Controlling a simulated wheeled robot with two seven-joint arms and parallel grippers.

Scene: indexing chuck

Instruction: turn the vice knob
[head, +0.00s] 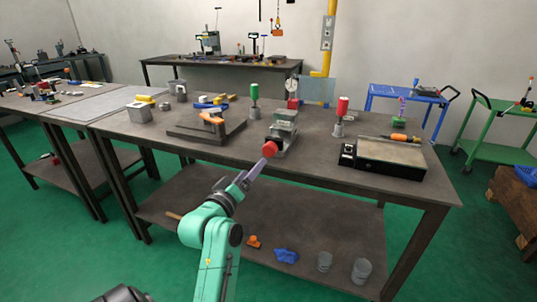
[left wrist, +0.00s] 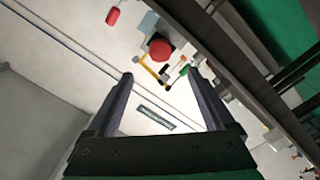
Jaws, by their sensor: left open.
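The vice (head: 284,128) is a grey block near the front edge of the workbench. Its round red knob (head: 269,149) faces me at the bench edge. The knob also shows in the left wrist view (left wrist: 160,50), ahead of the fingertips and roughly between their lines. My left gripper (head: 261,163) points up at the knob from the front. Its two fingers (left wrist: 158,77) are spread and empty in the wrist view. Whether a finger touches the knob I cannot tell. My right gripper is in neither view.
The workbench (head: 315,158) also holds a dark fixture plate (head: 190,132) left of the vice and a black box-like device (head: 383,160) to its right. Red- and green-handled tools stand near the vice. Grey cups and small parts lie on the lower shelf (head: 340,235).

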